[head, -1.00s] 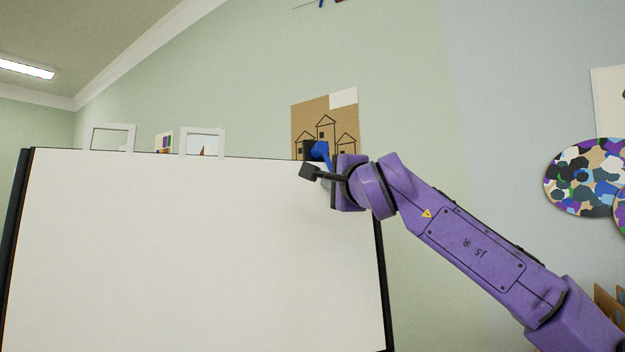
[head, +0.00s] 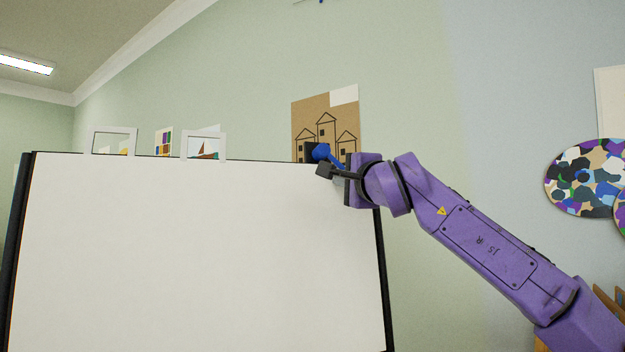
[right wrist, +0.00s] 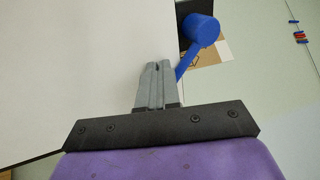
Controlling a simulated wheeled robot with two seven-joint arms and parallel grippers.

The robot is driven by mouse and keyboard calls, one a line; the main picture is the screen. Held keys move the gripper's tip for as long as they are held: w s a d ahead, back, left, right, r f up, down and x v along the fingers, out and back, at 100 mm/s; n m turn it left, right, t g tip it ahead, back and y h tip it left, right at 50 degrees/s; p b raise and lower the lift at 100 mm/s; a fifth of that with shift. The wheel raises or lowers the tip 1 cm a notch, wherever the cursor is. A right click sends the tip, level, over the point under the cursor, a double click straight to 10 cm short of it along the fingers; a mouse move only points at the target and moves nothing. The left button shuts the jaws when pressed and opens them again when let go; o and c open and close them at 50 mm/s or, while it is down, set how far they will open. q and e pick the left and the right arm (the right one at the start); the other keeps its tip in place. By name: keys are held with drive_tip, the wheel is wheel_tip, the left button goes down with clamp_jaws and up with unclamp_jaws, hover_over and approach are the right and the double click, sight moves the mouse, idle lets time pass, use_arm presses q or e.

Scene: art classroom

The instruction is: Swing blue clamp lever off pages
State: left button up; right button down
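The blue clamp lever (head: 322,152) sits at the top right of the large white pages (head: 205,250), its arm slanting down to the right. In the right wrist view the blue lever (right wrist: 202,30) shows a round end and a thin arm running down behind my fingers. A black clamp block (right wrist: 190,8) is behind it. My right gripper (right wrist: 155,68) has its grey fingers together, left of the lever arm and against or very close to it; contact is not clear. My left gripper is out of view.
The black board edge (head: 384,285) runs down the right side of the pages. A brown house picture (head: 325,115) hangs on the wall behind the clamp. White frames (head: 204,146) show above the board. Open space lies right of the board.

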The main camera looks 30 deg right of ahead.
drive_tip(key=shift+d+r, duration=0.2)
drive_tip(key=shift+d, duration=0.5)
drive_tip(key=shift+s+r, duration=0.1)
drive_tip(key=shift+r, duration=0.05)
drive_tip(key=shift+d+r, duration=0.55)
drive_tip(key=shift+d, duration=0.15)
drive_tip(key=shift+r, duration=0.15)
drive_tip(key=shift+d+r, duration=0.5)
drive_tip(key=shift+r, duration=0.25)
drive_tip(key=shift+s, duration=0.1)
